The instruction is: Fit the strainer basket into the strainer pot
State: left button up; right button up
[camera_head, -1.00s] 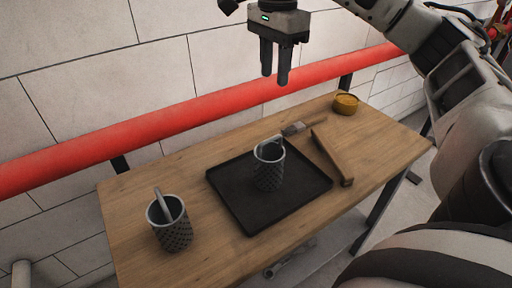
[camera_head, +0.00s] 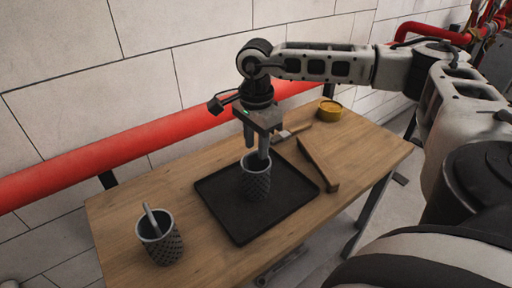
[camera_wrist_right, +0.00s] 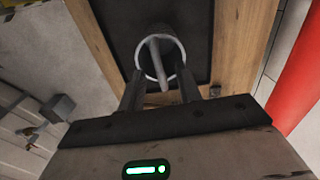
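A dark mesh strainer basket (camera_head: 256,184) with a pale rim and a bar handle stands upright on the black tray (camera_head: 222,208). A similar mesh basket (camera_head: 164,246), its handle sticking up, stands on the bare table at the left. My right gripper (camera_head: 257,152) points down at the tray basket's top, fingers apart. In the right wrist view the basket's rim (camera_wrist_right: 176,46) and handle lie beyond and between the fingertips (camera_wrist_right: 160,82). I cannot tell whether a finger touches it. No strainer pot can be made out. My left gripper is out of view.
A brush (camera_head: 291,131), a brown angled bar (camera_head: 318,163) and a yellow tin (camera_head: 329,110) lie right of and behind the tray on the wooden table (camera_head: 120,225). A red pipe (camera_head: 130,145) runs along the wall behind. The table between the left basket and tray is clear.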

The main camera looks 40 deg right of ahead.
jog(key=shift+f, duration=0.45)
grip_shut()
jog(key=shift+r, duration=0.1)
dwell(1.0)
